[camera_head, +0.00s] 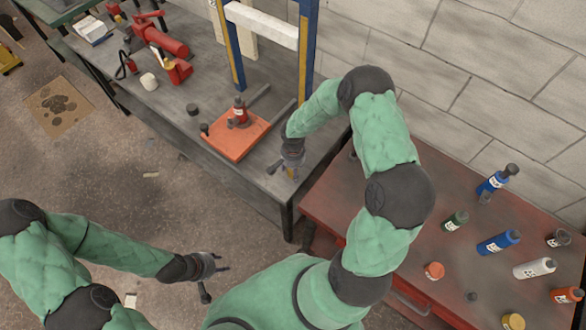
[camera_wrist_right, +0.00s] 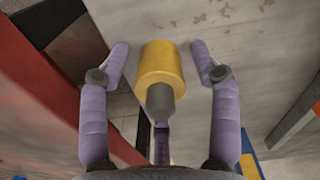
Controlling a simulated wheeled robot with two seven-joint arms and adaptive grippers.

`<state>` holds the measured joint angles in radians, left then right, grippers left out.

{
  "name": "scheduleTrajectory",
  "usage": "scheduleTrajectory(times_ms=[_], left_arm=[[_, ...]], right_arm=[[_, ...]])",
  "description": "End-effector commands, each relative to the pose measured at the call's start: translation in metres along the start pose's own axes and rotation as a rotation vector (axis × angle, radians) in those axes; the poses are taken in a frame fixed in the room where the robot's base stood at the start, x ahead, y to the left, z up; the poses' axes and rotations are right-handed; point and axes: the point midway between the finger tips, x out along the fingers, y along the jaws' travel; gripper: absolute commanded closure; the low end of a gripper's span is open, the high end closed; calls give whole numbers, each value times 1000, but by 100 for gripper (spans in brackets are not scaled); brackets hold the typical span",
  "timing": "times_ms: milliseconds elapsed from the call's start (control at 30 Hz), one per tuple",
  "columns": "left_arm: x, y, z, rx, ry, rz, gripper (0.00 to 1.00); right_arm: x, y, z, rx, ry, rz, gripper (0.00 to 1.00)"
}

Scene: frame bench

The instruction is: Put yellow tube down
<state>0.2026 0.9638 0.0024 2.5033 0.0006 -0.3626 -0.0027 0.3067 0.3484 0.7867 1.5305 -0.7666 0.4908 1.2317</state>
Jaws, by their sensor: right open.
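The yellow tube (camera_wrist_right: 162,66) with its grey nozzle shows between the fingers of my right gripper (camera_wrist_right: 160,52) in the right wrist view. There are gaps on both sides of the tube, and the fingers are open and not closed on it. The nozzle points back toward the gripper's palm. My left gripper (camera_head: 214,279) is open and empty over the floor.
On the grey bench (camera_head: 215,187), an orange plate (camera_head: 236,138) carries a red bottle (camera_head: 240,111), beside a blue and yellow frame (camera_head: 306,50). A red cabinet (camera_head: 330,202) with several bottles stands close to the right. A brick wall (camera_head: 480,80) is behind.

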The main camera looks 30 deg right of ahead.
Motion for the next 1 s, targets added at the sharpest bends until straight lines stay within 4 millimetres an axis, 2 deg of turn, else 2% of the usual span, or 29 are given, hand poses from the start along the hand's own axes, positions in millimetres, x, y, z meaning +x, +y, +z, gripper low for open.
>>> scheduleTrajectory(times_ms=[200, 367, 700, 900, 1000], left_arm=[[-6, 2, 0, 0, 0, 0, 60], [-11, 4, 0, 0, 0, 0, 60], [-24, 8, 1, 0, 0, 0, 60], [-27, 10, 1, 0, 0, 0, 60], [-28, 10, 1, 0, 0, 0, 60]], right_arm=[[-5, 0, 0, 0, 0, 0, 37], [-32, 0, -1, 1, 3, -2, 37], [-98, 0, -1, 1, 3, -2, 37], [-118, 0, 0, 0, 1, -1, 37], [-120, -1, 3, -9, -6, -4, 37]])
